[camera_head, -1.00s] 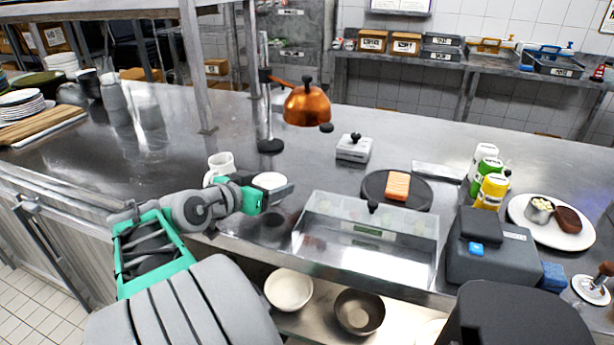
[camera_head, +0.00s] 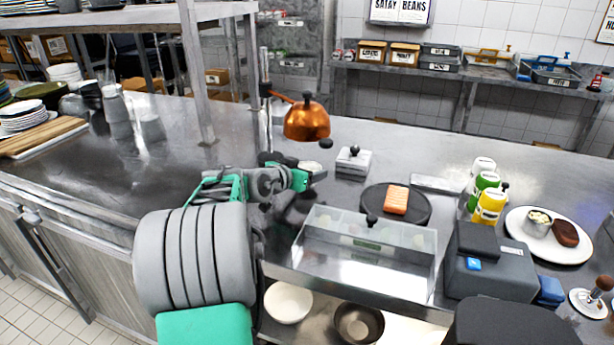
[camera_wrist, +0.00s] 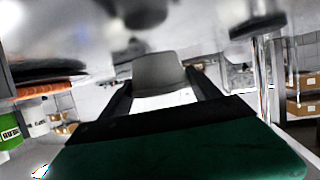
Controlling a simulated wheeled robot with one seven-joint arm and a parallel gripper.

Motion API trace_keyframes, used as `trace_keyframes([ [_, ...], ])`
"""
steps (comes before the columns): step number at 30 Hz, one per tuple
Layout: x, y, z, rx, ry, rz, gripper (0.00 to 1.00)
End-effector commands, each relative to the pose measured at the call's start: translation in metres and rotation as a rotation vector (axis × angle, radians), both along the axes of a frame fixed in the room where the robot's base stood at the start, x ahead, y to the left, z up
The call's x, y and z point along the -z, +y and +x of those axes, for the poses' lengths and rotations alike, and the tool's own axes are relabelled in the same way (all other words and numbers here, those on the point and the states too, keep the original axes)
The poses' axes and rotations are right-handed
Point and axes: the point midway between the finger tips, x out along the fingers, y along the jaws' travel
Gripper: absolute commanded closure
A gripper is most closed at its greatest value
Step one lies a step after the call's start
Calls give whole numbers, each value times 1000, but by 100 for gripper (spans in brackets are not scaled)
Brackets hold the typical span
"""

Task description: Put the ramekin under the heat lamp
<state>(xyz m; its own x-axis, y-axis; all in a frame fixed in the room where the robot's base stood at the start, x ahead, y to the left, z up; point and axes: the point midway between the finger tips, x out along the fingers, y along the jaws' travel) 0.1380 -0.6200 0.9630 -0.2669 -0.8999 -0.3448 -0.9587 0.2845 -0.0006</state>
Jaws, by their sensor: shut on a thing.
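The white ramekin (camera_head: 311,166) is mostly hidden behind the tip of my arm in the head view. My gripper (camera_head: 315,178) is shut on it. In the wrist view a grey-white form, the ramekin (camera_wrist: 158,70), sits between the two dark fingers. The heat lamp has a copper shade (camera_head: 307,121) on a post that stands on the counter. In the head view the ramekin and gripper show just below the shade. I cannot tell how high the ramekin is above the counter or whether it is directly beneath the shade.
A clear-lidded bin (camera_head: 365,250) stands in front, right of my gripper. A lidded metal box (camera_head: 353,163) is behind it. A dark round board (camera_head: 378,202) with an orange block, bottles (camera_head: 488,203) and a white plate (camera_head: 518,217) are farther right.

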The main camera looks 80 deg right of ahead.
Motion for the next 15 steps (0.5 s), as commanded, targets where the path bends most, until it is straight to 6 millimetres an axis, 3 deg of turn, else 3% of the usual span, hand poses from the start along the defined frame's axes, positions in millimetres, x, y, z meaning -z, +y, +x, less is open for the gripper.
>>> trace_keyframes([
  [4, 18, 0, 0, 0, 1, -2, 75],
  [15, 24, 0, 0, 1, -1, -3, 75],
])
